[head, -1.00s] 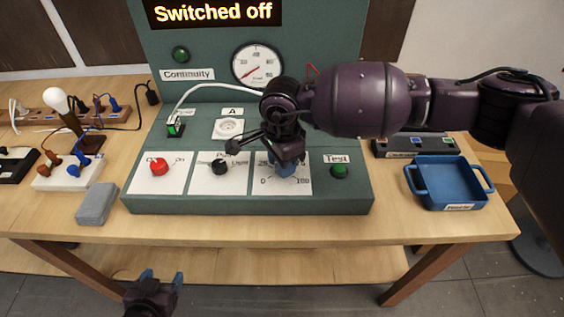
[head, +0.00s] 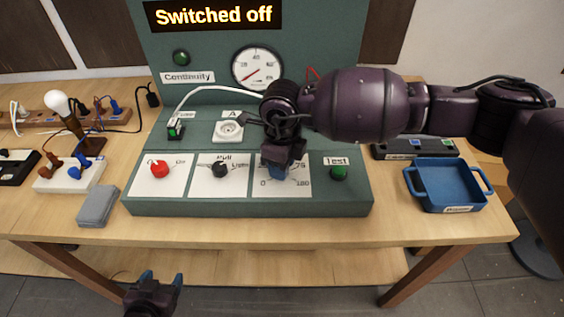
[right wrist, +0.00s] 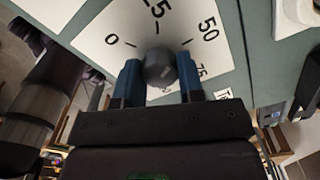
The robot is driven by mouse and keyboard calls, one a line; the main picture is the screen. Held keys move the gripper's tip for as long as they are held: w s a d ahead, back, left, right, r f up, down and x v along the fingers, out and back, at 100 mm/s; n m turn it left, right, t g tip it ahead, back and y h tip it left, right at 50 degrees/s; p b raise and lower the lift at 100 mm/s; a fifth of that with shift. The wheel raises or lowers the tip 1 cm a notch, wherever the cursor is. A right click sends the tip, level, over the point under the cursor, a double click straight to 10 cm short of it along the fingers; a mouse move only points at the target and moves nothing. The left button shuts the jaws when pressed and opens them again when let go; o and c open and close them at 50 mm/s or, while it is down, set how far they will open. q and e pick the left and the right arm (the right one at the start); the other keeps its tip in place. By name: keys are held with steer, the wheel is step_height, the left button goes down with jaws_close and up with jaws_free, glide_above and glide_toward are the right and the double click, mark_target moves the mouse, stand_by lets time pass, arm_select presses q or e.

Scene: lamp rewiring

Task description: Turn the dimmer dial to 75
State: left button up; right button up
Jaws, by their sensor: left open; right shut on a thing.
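The dimmer dial (right wrist: 160,67) is a dark round knob on a white plate (right wrist: 105,35) printed with 0, 25, 50 and 75 in the right wrist view. My right gripper (right wrist: 161,80) is shut on the dial, with one blue finger on each side of it. In the head view, the right gripper (head: 277,170) covers the dial, and 0, 75 and 100 show around it. I cannot tell the number at which the dial points. My left gripper (head: 158,281) is open and empty, low in front of the table.
The panel also has a red knob (head: 160,168), a black knob (head: 220,169), a green Test button (head: 338,173) and a gauge (head: 257,67). The display (head: 212,14) reads "Switched off". A blue tray (head: 447,184) stands right; a grey block (head: 98,206) lies left.

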steer(key=m+p, duration=0.1)
steer(key=m, duration=0.4)
steer(key=shift+r+m, duration=0.1)
steer(key=shift+m, duration=0.2)
steer(key=m, duration=0.4)
steer(key=shift+m+p, duration=0.3)
steer(key=shift+p, duration=0.1)
steer(key=m, duration=0.3)
steer(key=shift+m+p, duration=0.3)
steer(key=shift+p, duration=0.05)
steer(key=shift+m+p, duration=0.35)
steer(key=shift+m, duration=1.55)
steer(key=o, duration=0.9)
